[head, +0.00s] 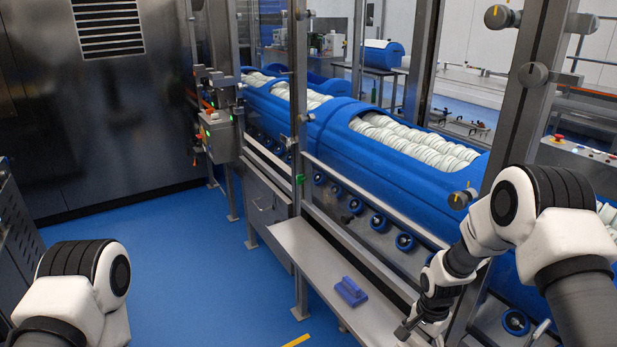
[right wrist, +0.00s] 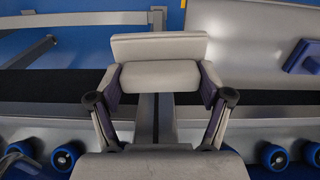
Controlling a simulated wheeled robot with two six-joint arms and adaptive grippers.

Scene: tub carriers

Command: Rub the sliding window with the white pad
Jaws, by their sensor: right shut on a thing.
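The white pad (right wrist: 160,74) is between the two fingers of my right gripper (right wrist: 159,84) in the right wrist view. My right gripper is shut on it, with one finger at each side of the pad. In the head view my right arm reaches down at the right, and its gripper end is low by the steel shelf; the pad is hard to make out there. The sliding window's clear pane cannot be told apart from the opening between the steel posts. My left arm shows at the lower left, but its gripper is out of view.
A blue block with a handle (head: 351,292) lies on the steel shelf (head: 325,270); it also shows in the right wrist view (right wrist: 303,57). Steel posts (head: 299,130) stand before the long blue tub carriers (head: 390,160) full of white discs. The blue floor (head: 190,265) at left is clear.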

